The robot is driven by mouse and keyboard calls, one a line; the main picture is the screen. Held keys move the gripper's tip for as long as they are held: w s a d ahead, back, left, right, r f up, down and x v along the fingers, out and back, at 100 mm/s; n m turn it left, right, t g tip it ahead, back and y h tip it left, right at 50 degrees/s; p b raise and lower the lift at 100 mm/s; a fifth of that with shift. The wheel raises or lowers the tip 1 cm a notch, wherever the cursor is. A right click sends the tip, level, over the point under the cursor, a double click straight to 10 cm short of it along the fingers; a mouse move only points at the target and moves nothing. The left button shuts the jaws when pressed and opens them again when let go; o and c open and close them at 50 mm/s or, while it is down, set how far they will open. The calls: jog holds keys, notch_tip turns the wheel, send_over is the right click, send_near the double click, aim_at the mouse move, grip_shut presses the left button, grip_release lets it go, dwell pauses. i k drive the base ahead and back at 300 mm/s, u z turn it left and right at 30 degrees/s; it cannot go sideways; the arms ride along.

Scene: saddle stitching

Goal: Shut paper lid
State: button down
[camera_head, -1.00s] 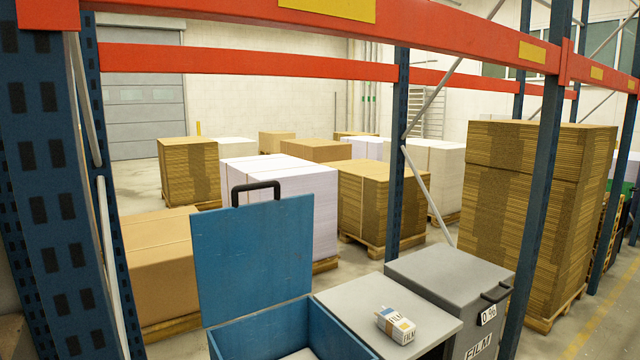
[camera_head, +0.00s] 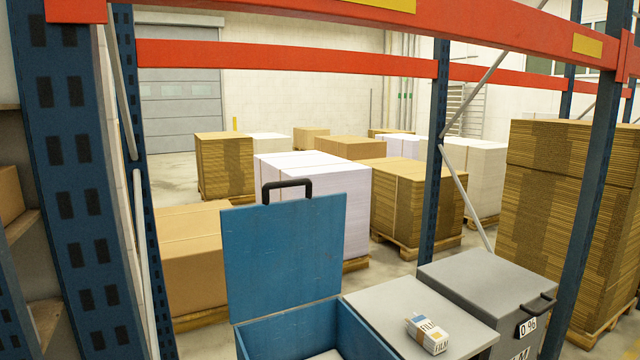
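A blue box (camera_head: 357,326) stands at the bottom centre of the head view, partly cut off by the lower edge. Its blue lid (camera_head: 283,252) is raised and stands upright at the back of the box. A dark handle (camera_head: 287,187) sits on the lid's top edge. Something pale shows inside the box, only partly visible. My gripper is not in view.
A grey surface (camera_head: 385,302) beside the box holds a small white FILM carton (camera_head: 428,335). A closed grey FILM bin (camera_head: 478,282) with a dark handle stands to its right. Blue rack posts (camera_head: 433,180) and red beams frame the scene. Pallet stacks (camera_head: 420,205) fill the floor behind.

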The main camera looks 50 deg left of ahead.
aim_at(279, 256)
jog(key=i, duration=2.55)
jog(key=u, duration=2.45)
